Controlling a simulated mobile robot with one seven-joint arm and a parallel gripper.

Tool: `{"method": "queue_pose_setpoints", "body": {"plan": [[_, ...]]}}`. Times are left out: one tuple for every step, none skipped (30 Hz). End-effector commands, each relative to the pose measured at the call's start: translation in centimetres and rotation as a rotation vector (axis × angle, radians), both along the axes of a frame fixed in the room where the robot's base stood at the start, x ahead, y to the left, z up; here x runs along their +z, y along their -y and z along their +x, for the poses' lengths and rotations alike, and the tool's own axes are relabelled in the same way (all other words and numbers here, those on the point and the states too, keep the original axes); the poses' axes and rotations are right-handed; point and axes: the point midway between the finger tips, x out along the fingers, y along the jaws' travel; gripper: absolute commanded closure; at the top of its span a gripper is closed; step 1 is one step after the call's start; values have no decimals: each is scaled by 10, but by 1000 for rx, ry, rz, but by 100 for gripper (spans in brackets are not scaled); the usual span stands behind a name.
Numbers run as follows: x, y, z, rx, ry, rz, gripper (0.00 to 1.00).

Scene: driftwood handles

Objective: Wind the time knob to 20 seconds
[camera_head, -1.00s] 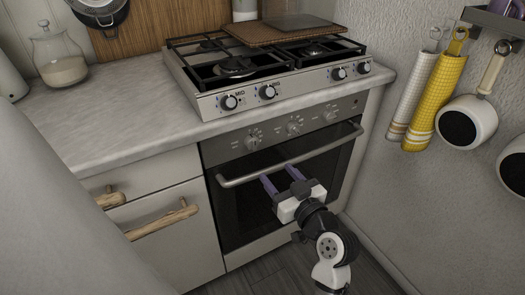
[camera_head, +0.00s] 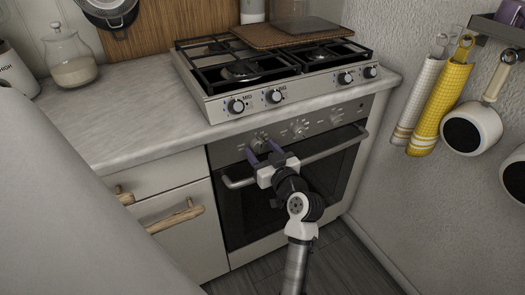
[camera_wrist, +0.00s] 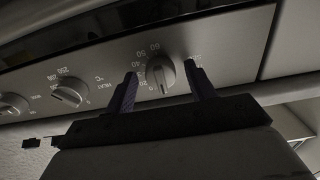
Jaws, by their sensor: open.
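The time knob (camera_wrist: 160,73) is a round grey knob on the oven panel, with a ring of numbers around it; 60, 50 and 40 can be made out. Its raised grip looks roughly vertical in the wrist view, but the exact setting is hard to read. In the head view it is the leftmost oven knob (camera_head: 258,143), partly behind my fingers. My gripper (camera_head: 262,149) is open in front of it. In the wrist view my gripper's two purple fingers (camera_wrist: 160,69) stand on either side of the knob, with gaps; contact cannot be told.
The heat knob (camera_wrist: 70,92) sits beside the time knob, with another oven knob (camera_wrist: 12,104) beyond it. The oven handle (camera_head: 310,155) runs just below the panel, close to my gripper. The stove (camera_head: 225,107) with its own knobs is above. A wall stands at the right.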

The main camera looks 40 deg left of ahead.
Motion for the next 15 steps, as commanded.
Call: {"method": "queue_pose_setpoints", "body": {"plan": [[0, 0, 0, 0, 0, 0, 49], [0, 0, 0, 0, 0, 0, 53], [0, 0, 0, 0, 0, 0, 58], [0, 0, 0, 0, 0, 0, 62], [0, 0, 0, 0, 0, 0, 66], [0, 0, 0, 0, 0, 0, 71], [0, 0, 0, 0, 0, 0, 75], [0, 0, 0, 0, 0, 0, 79], [0, 0, 0, 0, 0, 0, 84], [0, 0, 0, 0, 0, 0, 88], [0, 0, 0, 0, 0, 0, 88], [0, 1, 0, 0, -1, 0, 88], [0, 1, 0, 0, -2, 1, 88], [0, 1, 0, -1, -4, 2, 88], [0, 1, 0, -1, -7, 3, 88]]}}
